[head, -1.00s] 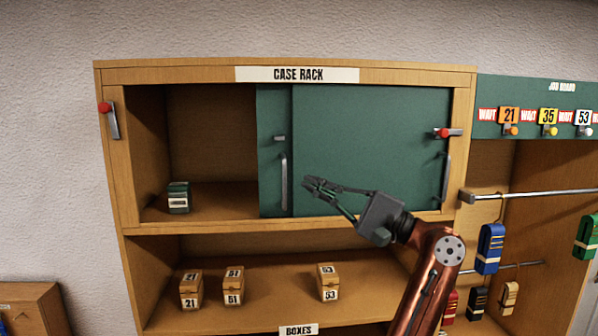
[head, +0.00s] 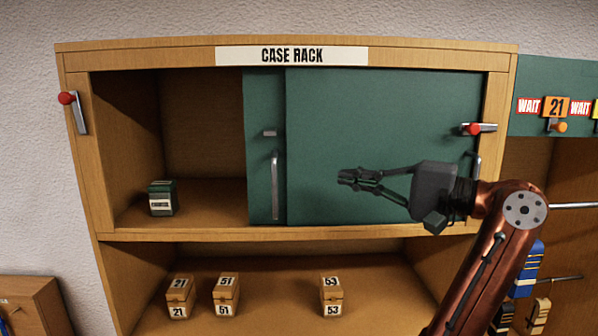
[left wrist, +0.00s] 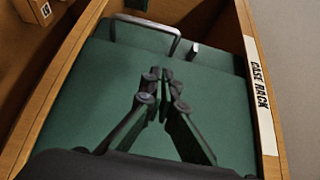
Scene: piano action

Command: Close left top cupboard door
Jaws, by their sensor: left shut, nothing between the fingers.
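The case rack's top cupboard has two green sliding doors, both at the right side. The left door (head: 262,160) shows as a strip with a vertical bar handle (head: 275,185) and a small grey catch; the rest is behind the right door (head: 385,115). The left half of the cupboard is open. My left gripper (head: 342,177) is shut and empty in front of the right door, to the right of the left door's handle. In the left wrist view the fingertips (left wrist: 165,90) are together, with the handle (left wrist: 145,30) beyond them. My right gripper is not in view.
A dark green box (head: 162,198) stands inside the open left half. Red-knobbed latches sit on the left post (head: 72,105) and right side (head: 478,129). Several small numbered boxes (head: 226,293) stand on the shelf below. A metal rail (head: 573,206) is at the right.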

